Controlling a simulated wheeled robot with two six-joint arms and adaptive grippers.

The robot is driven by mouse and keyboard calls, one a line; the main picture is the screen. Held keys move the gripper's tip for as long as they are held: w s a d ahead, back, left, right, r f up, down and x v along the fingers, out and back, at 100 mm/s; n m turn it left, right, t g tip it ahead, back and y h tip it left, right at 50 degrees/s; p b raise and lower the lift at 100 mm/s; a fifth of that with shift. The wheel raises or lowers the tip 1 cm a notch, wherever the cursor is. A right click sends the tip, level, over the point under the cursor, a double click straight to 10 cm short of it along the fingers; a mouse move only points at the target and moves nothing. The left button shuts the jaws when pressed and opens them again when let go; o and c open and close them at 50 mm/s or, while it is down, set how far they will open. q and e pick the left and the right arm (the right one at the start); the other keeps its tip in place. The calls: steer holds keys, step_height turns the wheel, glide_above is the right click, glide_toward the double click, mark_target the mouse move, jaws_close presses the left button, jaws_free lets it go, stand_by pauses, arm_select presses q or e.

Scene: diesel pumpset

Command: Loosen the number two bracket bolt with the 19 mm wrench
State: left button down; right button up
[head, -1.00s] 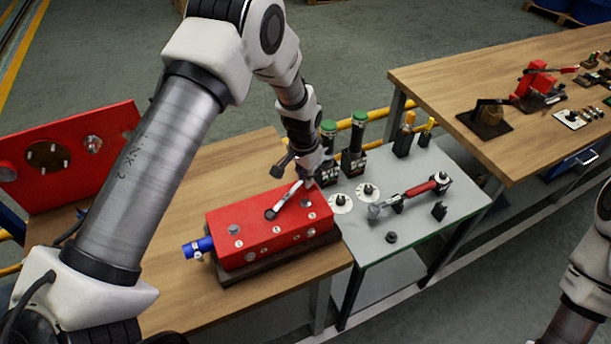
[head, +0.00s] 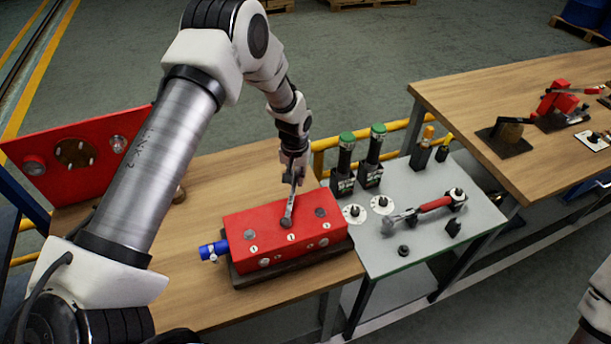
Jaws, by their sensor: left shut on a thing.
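The red bracket block (head: 235,228) lies on a dark base on the wooden bench, with several grey bolts and small white number labels. I cannot read the numbers clearly. My left gripper (head: 293,178) is shut on the grey wrench (head: 291,203) above the block's back edge. The wrench slopes down to the block's top, its ring end at a middle bolt position between a left bolt (head: 250,234) and a right bolt (head: 320,212). The ring hides whatever is under it. My right gripper is out of view; only part of that arm shows at the lower right.
A blue fitting (head: 214,250) sticks out of the block's left end. A grey side table (head: 400,257) holds a red-handled tool (head: 436,204) and two green-capped tools (head: 346,152). A red panel (head: 95,185) stands at the left. Another wooden bench (head: 455,85) is at the right.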

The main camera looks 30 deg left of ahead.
arm_select(q)
steer(key=shift+s+a+n+p, duration=0.2)
steer(key=shift+s+a+n, duration=0.05)
steer(key=shift+a+n, duration=0.3)
steer(key=shift+s+a+n+p, duration=0.15)
steer(key=shift+s+a+n, duration=0.1)
steer(key=shift+a+n, duration=0.25)
